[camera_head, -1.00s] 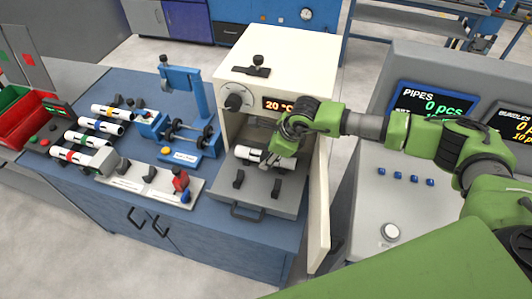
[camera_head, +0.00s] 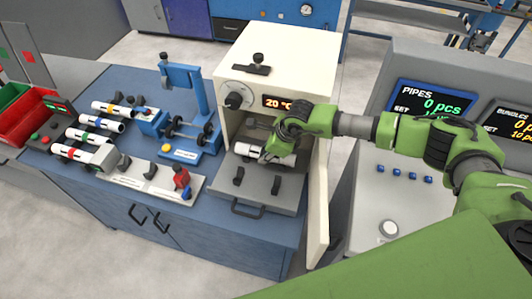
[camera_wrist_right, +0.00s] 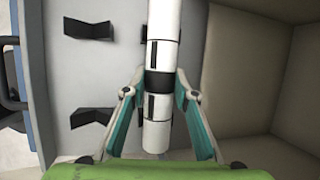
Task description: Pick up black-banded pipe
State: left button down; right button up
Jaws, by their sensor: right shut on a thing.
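The black-banded pipe (camera_head: 246,149) is a white cylinder lying at the oven's drawer, partly covered by my right gripper (camera_head: 270,153) in the head view. In the right wrist view, the pipe (camera_wrist_right: 162,45) runs up the middle, with its black band between the two fingers. My right gripper (camera_wrist_right: 158,86) is shut on the pipe around the band, one finger on each side. I cannot tell whether the pipe is clear of its supports. My left gripper is not in view.
The oven (camera_head: 262,68) stands open, its door (camera_head: 318,205) out at the right. Empty dark holders (camera_wrist_right: 90,117) sit on the drawer (camera_head: 262,197) beside the pipe. Several banded pipes (camera_head: 102,123) lie on a rack at left. A blue press (camera_head: 190,80) stands left of the oven.

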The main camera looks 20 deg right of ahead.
aim_at(263, 150)
jog(key=shift+w+r+b, duration=0.1)
jog(key=shift+r+b, duration=0.35)
notch_tip(263, 150, up, 2)
jog(key=shift+a+r+b, duration=0.1)
jog(key=shift+r+b, duration=0.05)
jog(key=shift+b, duration=0.6)
jog(key=s+a+r+b, duration=0.2)
jog(key=s+r, duration=0.3)
jog(key=s, duration=0.1)
jog(key=s+a+r+b, duration=0.2)
jog(key=s+r+b, duration=0.1)
jog(key=s, duration=0.4)
jog(key=shift+s+a+r+b, duration=0.15)
jog(key=shift+a+r+b, duration=0.2)
jog(key=shift+r, duration=0.55)
